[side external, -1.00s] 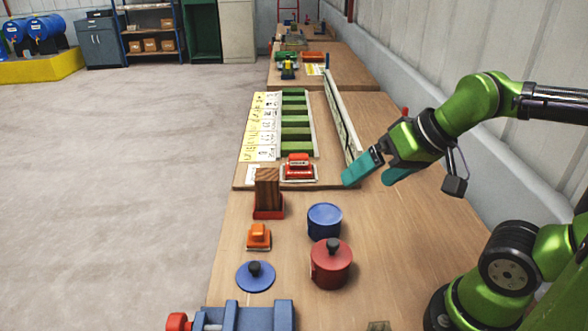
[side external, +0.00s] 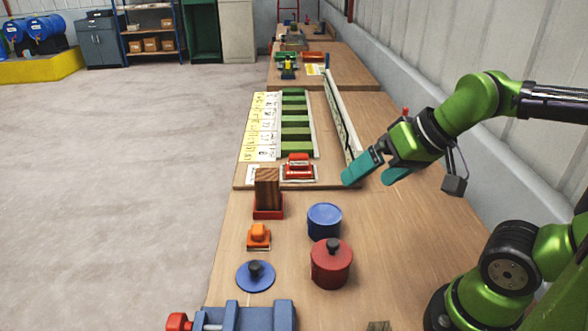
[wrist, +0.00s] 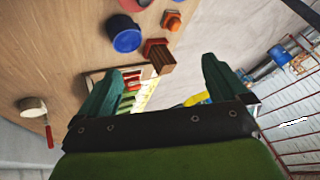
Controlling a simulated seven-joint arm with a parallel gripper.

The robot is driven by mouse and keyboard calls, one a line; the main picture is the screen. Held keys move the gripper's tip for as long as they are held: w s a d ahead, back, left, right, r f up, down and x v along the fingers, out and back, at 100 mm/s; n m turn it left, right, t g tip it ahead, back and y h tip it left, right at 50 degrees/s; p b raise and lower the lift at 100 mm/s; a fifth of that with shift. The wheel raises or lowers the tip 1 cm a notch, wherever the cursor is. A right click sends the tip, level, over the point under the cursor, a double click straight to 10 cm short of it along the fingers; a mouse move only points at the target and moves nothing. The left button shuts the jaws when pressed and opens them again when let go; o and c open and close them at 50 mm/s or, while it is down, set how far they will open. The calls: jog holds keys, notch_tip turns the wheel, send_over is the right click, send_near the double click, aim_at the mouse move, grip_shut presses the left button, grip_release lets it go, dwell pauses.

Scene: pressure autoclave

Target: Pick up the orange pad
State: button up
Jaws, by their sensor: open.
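The orange pad (side external: 258,237) is a small block with a raised grip, lying on the wooden table near its left edge, between the wooden block's red holder and the blue lid. It also shows in the wrist view (wrist: 172,20) near the top. My gripper (side external: 372,177) is open and empty, with teal fingers, above the right side of the table. It is well to the right of the pad and apart from it. In the wrist view the two teal fingers (wrist: 164,90) stand wide apart with nothing between them.
A blue pot (side external: 324,222) and a red lidded pot (side external: 331,266) stand between my gripper and the pad. A blue lid (side external: 255,277) lies in front of the pad, and a brown wooden block (side external: 267,189) stands behind it. A blue vise (side external: 240,318) is at the front.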

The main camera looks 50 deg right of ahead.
jog(key=shift+c, duration=0.2)
dwell(0.3)
jog(key=shift+c, duration=0.8)
